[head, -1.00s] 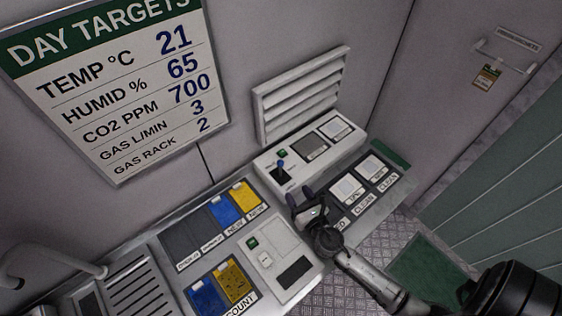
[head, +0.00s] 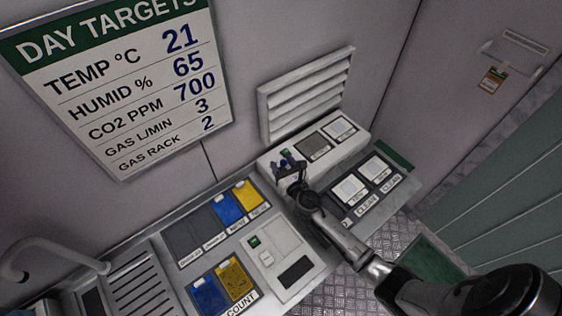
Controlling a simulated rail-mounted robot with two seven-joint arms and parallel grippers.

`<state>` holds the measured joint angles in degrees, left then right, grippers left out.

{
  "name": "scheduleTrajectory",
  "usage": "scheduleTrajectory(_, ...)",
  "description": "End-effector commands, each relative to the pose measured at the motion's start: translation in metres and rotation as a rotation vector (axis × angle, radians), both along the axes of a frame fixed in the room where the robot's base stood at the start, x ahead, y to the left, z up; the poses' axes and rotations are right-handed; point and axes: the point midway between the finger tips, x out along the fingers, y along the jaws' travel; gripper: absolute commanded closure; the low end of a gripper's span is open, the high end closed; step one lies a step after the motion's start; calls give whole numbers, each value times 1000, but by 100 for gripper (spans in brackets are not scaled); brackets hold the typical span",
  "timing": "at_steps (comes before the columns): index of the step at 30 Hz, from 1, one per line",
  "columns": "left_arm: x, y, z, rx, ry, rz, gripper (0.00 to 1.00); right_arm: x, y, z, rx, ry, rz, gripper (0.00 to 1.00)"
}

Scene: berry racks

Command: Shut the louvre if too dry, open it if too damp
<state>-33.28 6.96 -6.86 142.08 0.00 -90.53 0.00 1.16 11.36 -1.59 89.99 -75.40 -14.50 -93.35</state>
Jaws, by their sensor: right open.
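The slatted louvre (head: 306,97) is on the wall above a pale control box (head: 356,137). The box carries a green indicator, a small lever and two small panels. My right gripper (head: 286,165) is open at the left end of this box, at the lever. It largely hides the lever, and I cannot tell whether the fingers touch it. The day targets board (head: 120,85) on the wall reads HUMID % 65. I cannot read a current humidity value on the panels. My left gripper is not in view.
The bench holds blue and yellow trays (head: 229,211), a white device (head: 266,256) with a dark screen, and a pad marked CLEAN (head: 374,170). A white curved bar (head: 50,252) stands at left. A tag (head: 493,80) hangs on the right wall.

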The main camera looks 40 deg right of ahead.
Motion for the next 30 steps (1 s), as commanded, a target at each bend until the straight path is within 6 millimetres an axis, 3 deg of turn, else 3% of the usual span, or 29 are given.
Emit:
scheduleTrajectory(15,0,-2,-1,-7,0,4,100,11,-3,0,1,0,0,48)
scheduleTrajectory(30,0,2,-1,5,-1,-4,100,11,-3,0,1,0,0,95)
